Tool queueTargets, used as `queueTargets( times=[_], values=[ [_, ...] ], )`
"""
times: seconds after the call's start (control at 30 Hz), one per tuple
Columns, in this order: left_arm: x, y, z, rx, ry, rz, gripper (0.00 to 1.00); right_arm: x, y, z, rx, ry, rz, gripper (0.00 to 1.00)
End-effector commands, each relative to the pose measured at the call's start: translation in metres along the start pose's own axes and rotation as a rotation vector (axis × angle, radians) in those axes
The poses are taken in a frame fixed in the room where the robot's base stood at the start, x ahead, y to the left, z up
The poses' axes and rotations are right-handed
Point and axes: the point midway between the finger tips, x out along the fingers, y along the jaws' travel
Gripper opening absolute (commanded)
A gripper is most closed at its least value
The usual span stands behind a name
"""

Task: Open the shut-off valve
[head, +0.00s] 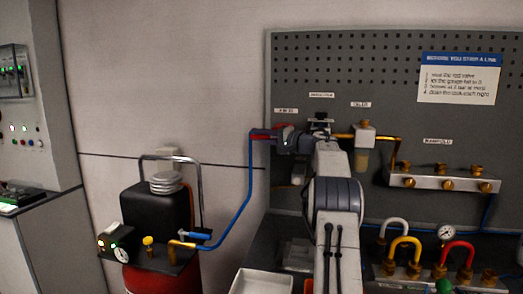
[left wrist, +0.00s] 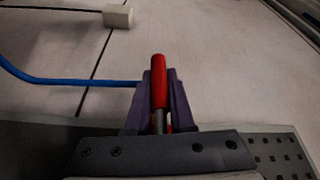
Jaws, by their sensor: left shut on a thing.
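The shut-off valve's red handle (head: 262,133) is at the left edge of the grey pegboard, where the blue hose meets the pipe line. My left gripper (head: 281,137) is at the handle, with my arm rising from below and hiding much of the valve body. In the left wrist view the red handle (left wrist: 158,82) stands between the two purple fingers of my left gripper (left wrist: 159,98), which are shut on it. The handle's tip sticks out past the fingers. My right gripper is not in view.
Right of my arm are a filter unit (head: 364,136), a brass pipe and a manifold (head: 443,183). A white tray (head: 260,283) and coloured hose loops stand below.

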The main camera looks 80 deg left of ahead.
Motion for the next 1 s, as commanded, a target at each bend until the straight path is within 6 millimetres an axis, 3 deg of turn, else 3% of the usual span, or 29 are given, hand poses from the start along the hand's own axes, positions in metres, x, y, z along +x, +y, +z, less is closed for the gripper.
queueTargets(
  times=[0.2,0.67,0.7,0.73,1.0],
  values=[
    [0.0005,-0.0027,0.0004,0.018,0.007,-0.045,0.00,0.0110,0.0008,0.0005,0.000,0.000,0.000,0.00],
    [-0.0002,-0.0050,-0.0011,0.023,0.012,-0.053,0.00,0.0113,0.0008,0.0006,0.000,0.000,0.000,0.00],
    [-0.0002,-0.0050,-0.0011,0.023,0.013,-0.053,0.37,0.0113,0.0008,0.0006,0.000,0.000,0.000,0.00],
    [-0.0003,-0.0050,-0.0012,0.023,0.013,-0.053,0.48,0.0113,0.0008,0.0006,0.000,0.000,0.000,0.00],
    [-0.0012,-0.0039,-0.0016,0.022,0.013,-0.050,0.51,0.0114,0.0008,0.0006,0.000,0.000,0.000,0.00]
  ],
)
